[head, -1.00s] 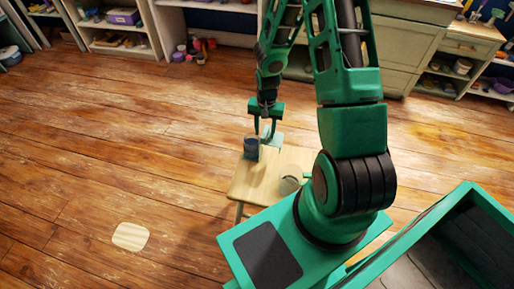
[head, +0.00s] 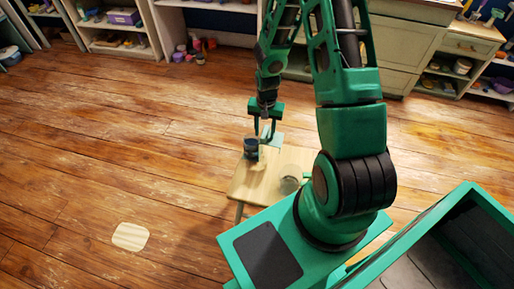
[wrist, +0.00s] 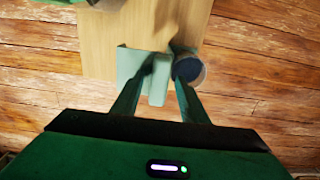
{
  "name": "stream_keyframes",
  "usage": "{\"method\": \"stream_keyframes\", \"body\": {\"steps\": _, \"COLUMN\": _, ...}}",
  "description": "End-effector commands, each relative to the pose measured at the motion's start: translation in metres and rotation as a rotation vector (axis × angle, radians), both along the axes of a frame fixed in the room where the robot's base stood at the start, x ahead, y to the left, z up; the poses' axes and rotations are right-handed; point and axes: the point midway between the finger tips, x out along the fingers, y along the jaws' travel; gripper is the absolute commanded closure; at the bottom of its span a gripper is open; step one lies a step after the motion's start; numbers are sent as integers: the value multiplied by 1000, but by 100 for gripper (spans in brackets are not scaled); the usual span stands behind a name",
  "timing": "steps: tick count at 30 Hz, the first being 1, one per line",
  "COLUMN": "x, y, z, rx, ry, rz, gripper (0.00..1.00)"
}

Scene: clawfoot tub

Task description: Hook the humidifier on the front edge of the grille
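A pale green piece, probably the humidifier, stands on a small wooden table (head: 244,187). In the wrist view its wide flat part (wrist: 130,72) lies at left, and a narrow part (wrist: 159,88) is between my fingers. In the head view the pale green piece (head: 275,140) is partly hidden behind my gripper (head: 264,135). My gripper (wrist: 165,56) points down at the table's far end, its fingers somewhat apart on either side of the narrow part. The fingertips are blurred, so I cannot tell whether they touch it. I cannot make out a grille.
A dark blue cup (head: 251,148) stands close beside my fingers; the wrist view shows it (wrist: 190,70) by the right finger. A light mat (head: 130,237) lies on the open wood floor. Shelves line the back.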

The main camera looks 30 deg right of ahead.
Motion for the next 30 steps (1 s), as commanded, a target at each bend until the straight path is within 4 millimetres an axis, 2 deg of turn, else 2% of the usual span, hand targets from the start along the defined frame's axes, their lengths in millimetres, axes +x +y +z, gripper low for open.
{"method": "stream_keyframes", "body": {"steps": 1, "x": 0, "y": 0, "z": 0, "rx": 0, "ry": 0, "rz": -1, "gripper": 60}}
{"method": "stream_keyframes", "body": {"steps": 6, "x": 0, "y": 0, "z": 0, "rx": 0, "ry": 0, "rz": 0, "gripper": 100}}
{"method": "stream_keyframes", "body": {"steps": 30, "x": 0, "y": 0, "z": 7, "rx": 0, "ry": 0, "rz": 1, "gripper": 100}}
